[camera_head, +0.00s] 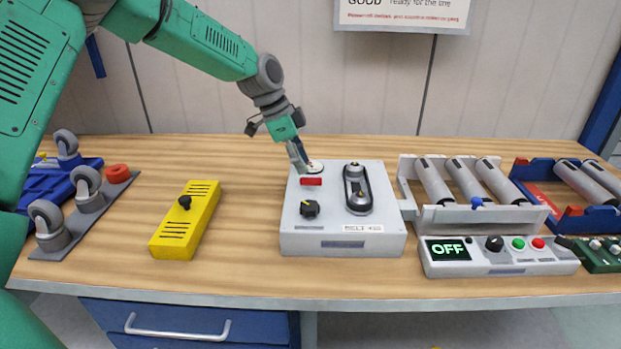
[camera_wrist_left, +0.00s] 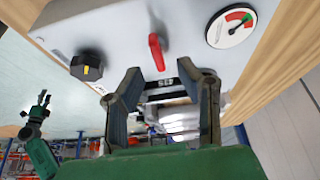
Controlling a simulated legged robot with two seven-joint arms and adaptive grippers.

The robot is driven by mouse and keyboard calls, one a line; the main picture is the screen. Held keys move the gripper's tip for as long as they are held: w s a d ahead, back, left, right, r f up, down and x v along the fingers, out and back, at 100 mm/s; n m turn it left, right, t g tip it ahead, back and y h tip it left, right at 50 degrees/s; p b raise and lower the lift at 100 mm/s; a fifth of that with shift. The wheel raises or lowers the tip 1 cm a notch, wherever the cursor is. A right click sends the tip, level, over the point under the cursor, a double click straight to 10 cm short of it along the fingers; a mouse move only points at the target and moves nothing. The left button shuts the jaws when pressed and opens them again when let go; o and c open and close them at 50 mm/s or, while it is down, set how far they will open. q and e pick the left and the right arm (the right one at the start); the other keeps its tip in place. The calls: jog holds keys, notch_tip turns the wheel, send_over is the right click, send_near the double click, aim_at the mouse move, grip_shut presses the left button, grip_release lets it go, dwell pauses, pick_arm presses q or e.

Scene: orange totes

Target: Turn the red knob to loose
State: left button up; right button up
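The red knob (camera_head: 311,181) sits on top of a light grey box (camera_head: 340,244) labelled as a belt unit. In the left wrist view the red knob (camera_wrist_left: 157,50) is a lever-like handle just beyond my fingertips. My left gripper (camera_head: 297,157) hangs over the back left of the box, behind the knob in the head view. In the wrist view the left gripper (camera_wrist_left: 159,72) is open, its fingers apart, with nothing between them. A round gauge (camera_wrist_left: 231,26) with red and green arcs is beside the knob. My right gripper (camera_wrist_left: 40,108) appears small at the left; its fingers are unclear.
A black knob (camera_head: 309,209) and a black belt loop (camera_head: 358,188) are also on the box. A yellow block (camera_head: 186,221) stands to the left. A roller conveyor (camera_head: 462,215) and a control panel reading OFF (camera_head: 500,257) stand to the right. Bare wood surrounds the yellow block.

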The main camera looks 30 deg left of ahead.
aim_at(310, 178)
pick_arm(q)
jog(key=x, duration=0.4)
jog(key=shift+w+d+f, duration=0.1)
jog(key=shift+d+f, duration=0.2)
jog(key=shift+d, duration=0.05)
jog(key=shift+a, duration=0.1)
grip_shut()
